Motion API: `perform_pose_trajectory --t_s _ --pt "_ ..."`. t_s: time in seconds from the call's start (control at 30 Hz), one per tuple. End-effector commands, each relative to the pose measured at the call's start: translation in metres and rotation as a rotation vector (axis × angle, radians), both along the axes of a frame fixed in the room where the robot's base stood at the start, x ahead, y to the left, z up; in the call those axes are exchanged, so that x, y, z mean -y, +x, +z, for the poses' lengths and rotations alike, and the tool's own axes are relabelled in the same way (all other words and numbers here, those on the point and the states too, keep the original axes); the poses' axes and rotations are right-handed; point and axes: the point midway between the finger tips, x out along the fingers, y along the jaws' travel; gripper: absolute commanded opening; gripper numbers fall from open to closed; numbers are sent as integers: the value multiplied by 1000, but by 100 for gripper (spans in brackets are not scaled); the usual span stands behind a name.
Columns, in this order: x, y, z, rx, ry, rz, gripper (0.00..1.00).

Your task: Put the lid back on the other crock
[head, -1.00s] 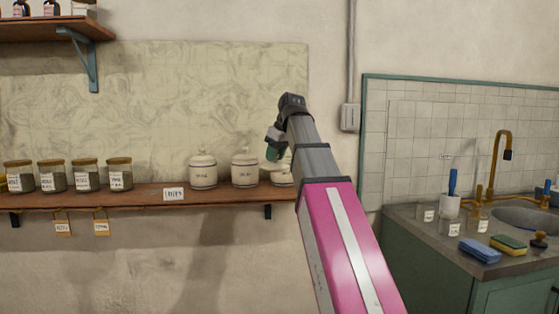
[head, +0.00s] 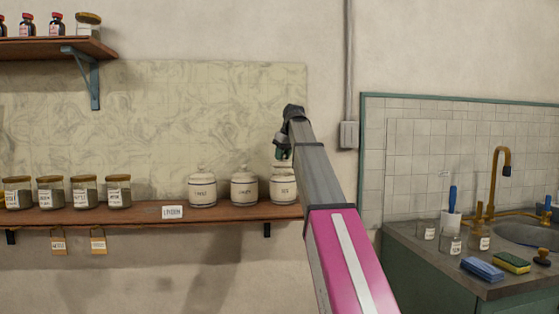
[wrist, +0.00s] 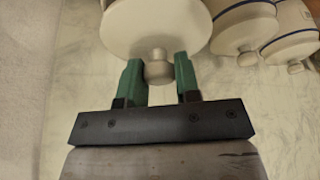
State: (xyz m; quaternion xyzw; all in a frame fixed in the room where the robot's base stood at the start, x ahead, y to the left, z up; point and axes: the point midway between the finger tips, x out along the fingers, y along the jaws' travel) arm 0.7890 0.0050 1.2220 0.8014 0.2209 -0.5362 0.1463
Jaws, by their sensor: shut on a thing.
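My gripper (wrist: 158,72) is shut on the knob of a round white lid (wrist: 152,28). In the head view my gripper (head: 281,153) is over the rightmost crock (head: 284,190), a white one with a label, at the right end of the shelf. The held lid (head: 283,165) shows as a pale strip just under the fingers, at the crock's mouth. I cannot tell whether it touches the rim.
Two lidded white crocks (head: 202,188) (head: 244,188) stand close to the left on the wooden shelf (head: 145,214). Several labelled jars (head: 84,193) stand further left. A wall pipe (head: 348,60) runs up to the right of my arm. A sink counter (head: 420,221) is at the lower right.

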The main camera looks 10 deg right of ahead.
Motion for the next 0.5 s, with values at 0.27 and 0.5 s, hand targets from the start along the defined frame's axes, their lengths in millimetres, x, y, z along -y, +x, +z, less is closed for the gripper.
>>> perform_pose_trajectory --t_s 0.27,0.5 --pt "5 12 -2 1 0 -15 5" --pt "5 11 -14 0 0 -15 5"
